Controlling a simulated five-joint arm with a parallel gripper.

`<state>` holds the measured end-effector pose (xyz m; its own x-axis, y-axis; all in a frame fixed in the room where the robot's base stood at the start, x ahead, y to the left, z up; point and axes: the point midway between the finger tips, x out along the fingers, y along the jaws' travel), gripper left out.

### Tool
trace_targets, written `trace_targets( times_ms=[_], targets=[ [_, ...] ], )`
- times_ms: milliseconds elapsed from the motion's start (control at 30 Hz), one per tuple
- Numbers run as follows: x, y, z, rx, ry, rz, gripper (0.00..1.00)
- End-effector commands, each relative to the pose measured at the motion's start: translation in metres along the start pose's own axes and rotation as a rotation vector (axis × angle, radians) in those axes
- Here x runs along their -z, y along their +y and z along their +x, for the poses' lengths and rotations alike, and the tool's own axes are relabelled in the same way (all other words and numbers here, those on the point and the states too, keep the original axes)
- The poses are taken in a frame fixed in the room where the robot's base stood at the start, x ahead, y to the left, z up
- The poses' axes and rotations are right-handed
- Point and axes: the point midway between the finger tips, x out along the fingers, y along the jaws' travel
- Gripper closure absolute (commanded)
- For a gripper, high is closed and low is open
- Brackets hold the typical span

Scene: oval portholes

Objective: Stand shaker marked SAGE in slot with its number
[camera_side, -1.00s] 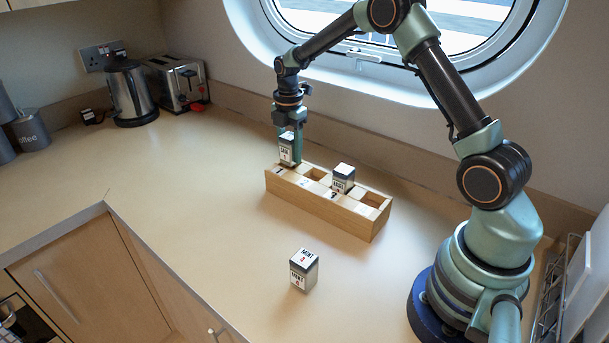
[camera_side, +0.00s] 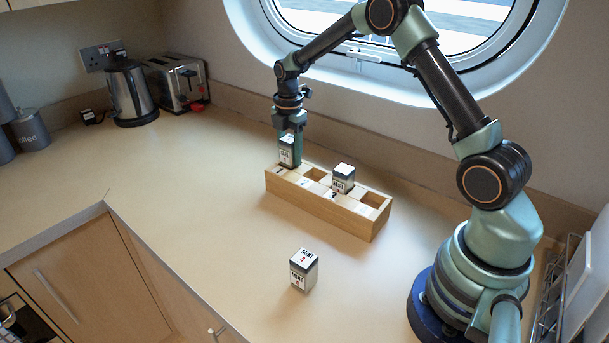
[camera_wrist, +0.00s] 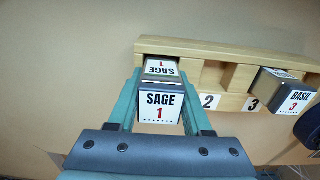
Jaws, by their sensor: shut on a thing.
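The white shaker marked SAGE with a red 1 (camera_wrist: 160,105) is held between the two fingers of my gripper (camera_wrist: 160,78). In the side view, the SAGE shaker (camera_side: 286,151) is upright at the left end of the wooden rack (camera_side: 315,205), at the slot numbered 1. Its lower end appears to be in that slot; how deep is hidden. My gripper (camera_side: 291,140) is shut on it from above. The slot marked 2 (camera_wrist: 210,75) is empty. The shaker marked BASIL with a 3 (camera_wrist: 295,100) stands in the slot marked 3.
A shaker marked MINT (camera_side: 303,270) stands on the counter in front of the rack. The rack's right-end slot (camera_side: 374,200) is empty. A kettle (camera_side: 131,93) and toaster (camera_side: 178,82) are at the back left. The counter left of the rack is clear.

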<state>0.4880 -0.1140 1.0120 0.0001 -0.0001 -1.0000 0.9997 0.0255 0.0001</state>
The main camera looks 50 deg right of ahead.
Motion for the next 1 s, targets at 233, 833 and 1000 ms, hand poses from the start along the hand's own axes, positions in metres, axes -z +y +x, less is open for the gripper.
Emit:
trace_targets(
  times_ms=[233, 833, 1000],
  targets=[
    [0.0, 0.0, 0.004, 0.0, 0.0, 0.0, 1.0],
    [0.0, 0.0, -0.008, -0.001, 0.0, 0.0, 1.0],
    [0.0, 0.0, -0.009, -0.001, 0.0, 0.0, 1.0]
  ],
)
